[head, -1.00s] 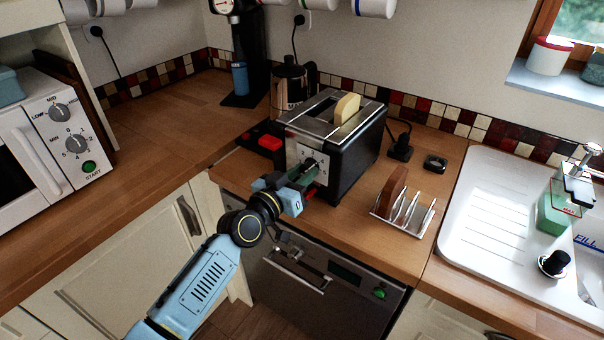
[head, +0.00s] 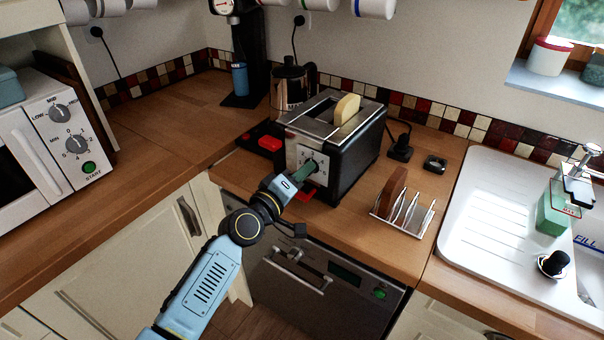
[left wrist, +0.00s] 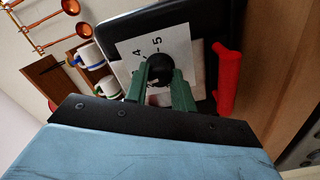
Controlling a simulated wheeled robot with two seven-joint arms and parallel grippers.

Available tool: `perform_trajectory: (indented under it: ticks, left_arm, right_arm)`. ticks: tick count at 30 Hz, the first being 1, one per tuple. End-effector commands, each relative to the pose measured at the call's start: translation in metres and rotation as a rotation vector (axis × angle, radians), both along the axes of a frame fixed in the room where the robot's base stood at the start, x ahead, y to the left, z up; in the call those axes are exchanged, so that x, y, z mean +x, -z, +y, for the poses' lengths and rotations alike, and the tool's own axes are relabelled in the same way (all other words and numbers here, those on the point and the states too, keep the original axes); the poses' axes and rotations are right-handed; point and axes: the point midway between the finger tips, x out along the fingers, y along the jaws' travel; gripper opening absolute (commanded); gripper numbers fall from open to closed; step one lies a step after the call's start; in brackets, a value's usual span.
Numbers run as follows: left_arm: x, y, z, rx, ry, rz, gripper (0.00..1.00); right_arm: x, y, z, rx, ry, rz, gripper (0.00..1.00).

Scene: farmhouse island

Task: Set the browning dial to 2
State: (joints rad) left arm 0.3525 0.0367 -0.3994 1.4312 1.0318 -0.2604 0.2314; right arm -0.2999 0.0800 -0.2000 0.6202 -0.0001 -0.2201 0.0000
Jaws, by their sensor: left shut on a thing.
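The toaster (head: 350,149) stands on the wooden counter with a slice of bread (head: 346,108) sticking up from its slot. Its front has a white dial plate (head: 295,151), which shows in the left wrist view (left wrist: 180,46) with the numbers 4 and 5 readable. The black browning dial (left wrist: 160,68) sits between the green fingers of my left gripper (left wrist: 163,92), which are shut on it. In the head view my left gripper (head: 304,171) reaches the toaster front from below left and covers part of the dial. The pointer's setting cannot be read. My right gripper is not in view.
A red lever (left wrist: 227,80) is beside the dial plate in the wrist view. A toast rack (head: 404,212) stands right of the toaster, and a kettle-like pot (head: 290,84) behind it. The sink (head: 497,215) is at the right, the microwave (head: 55,135) at the left.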

Motion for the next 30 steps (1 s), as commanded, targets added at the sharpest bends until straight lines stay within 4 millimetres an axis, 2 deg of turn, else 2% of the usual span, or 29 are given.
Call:
perform_trajectory:
  ticks: [18,30]
  left_arm:
    - [0.0,0.0,0.0,-0.461,0.0,0.313,0.02]
    - [-0.001,0.001,0.0,-0.618,0.0,0.419,0.02]
  right_arm:
    - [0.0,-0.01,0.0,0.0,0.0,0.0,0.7]
    - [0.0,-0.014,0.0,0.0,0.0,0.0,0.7]
